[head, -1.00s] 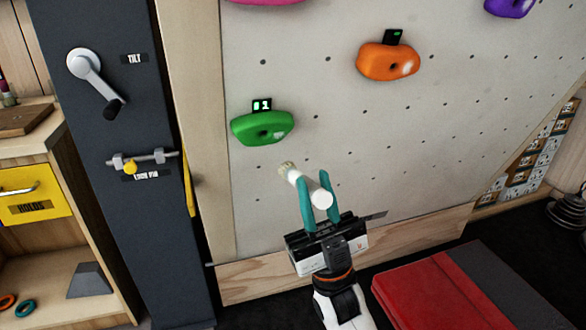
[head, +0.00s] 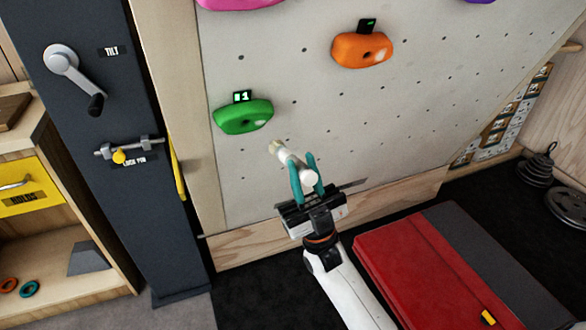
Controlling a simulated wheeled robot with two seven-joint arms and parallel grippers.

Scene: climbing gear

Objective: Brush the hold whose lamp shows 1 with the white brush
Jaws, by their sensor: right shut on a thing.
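The green hold (head: 243,117) is on the wall left of centre, and the small lamp (head: 242,97) on top of it shows 1. My right gripper (head: 305,181) has teal fingers shut on the white brush (head: 296,169). The brush tilts up and left, with its pale bristle end (head: 275,147) toward the wall. The bristles are below and to the right of the green hold, with a gap in the picture. Whether the bristles touch the wall I cannot tell. My left gripper is not in view.
An orange hold (head: 362,50) with a lamp (head: 367,25) is up and right; its reading is too small to tell. A pink hold (head: 240,3) is at the top edge. A dark post (head: 90,150) with crank and pin stands left. A red mat (head: 425,265) lies right on the floor.

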